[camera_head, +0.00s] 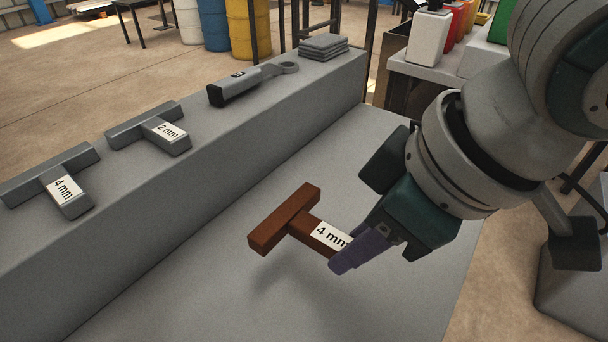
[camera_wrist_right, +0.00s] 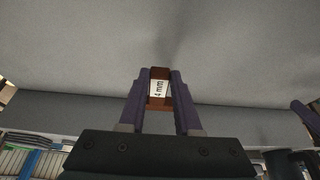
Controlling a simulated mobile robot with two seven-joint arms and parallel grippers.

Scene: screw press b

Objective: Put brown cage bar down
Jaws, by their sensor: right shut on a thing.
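The brown cage bar (camera_head: 285,219) is a T-shaped piece with a white "4 mm" label, in the middle of the head view. My right gripper (camera_head: 347,252) is shut on the stem of the bar, near its label. The bar hangs above the lower grey surface (camera_head: 400,290), with a soft shadow below it. In the right wrist view the brown bar (camera_wrist_right: 159,88) sits between the two purple fingers of my right gripper (camera_wrist_right: 159,98). My left gripper is in neither view.
On the raised grey ledge (camera_head: 215,150) lie a grey "4 mm" T-bar (camera_head: 50,172), a grey "2 mm" T-bar (camera_head: 140,122), a wrench-like tool with a dark handle (camera_head: 236,88) and a stack of grey pads (camera_head: 323,46). The lower surface around the bar is clear.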

